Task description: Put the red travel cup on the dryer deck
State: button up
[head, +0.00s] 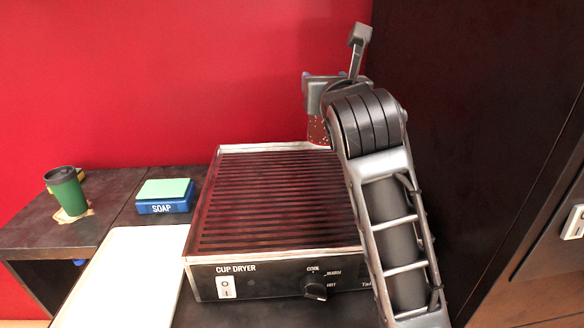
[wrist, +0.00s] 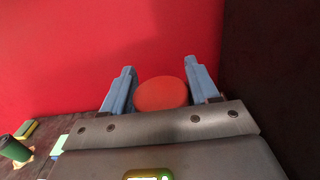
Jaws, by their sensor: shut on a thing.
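The red travel cup (head: 318,131) shows partly in the head view, below my gripper at the back right of the dryer deck (head: 275,200). My gripper and arm hide much of it. In the wrist view the cup's round red top (wrist: 160,94) sits between the two blue-grey fingers of my gripper (wrist: 159,70), which is shut on it. The cup looks upright. Its base is close to the deck's back edge, and I cannot tell whether it touches. The deck is a dark slatted top with a metal rim on the box marked CUP DRYER.
A green cup with a dark lid (head: 64,190) stands on the dark side table at left. A blue SOAP box with a green top (head: 165,196) and a pale board (head: 130,275) lie left of the dryer. A dark cabinet (head: 470,110) rises at right. The visible slats are clear.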

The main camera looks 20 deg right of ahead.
jog(key=s+a+f, duration=0.1)
jog(key=a+f, duration=0.9)
jog(key=a, duration=0.1)
jog(key=shift+a+f, duration=0.2)
jog(key=shift+f, duration=0.2)
jog(key=shift+s, duration=0.1)
jog(key=o, duration=1.5)
jog(key=shift+f, duration=0.15)
jog(key=shift+c, duration=0.2)
jog(key=b+v, duration=0.1)
jog(key=v, duration=1.1)
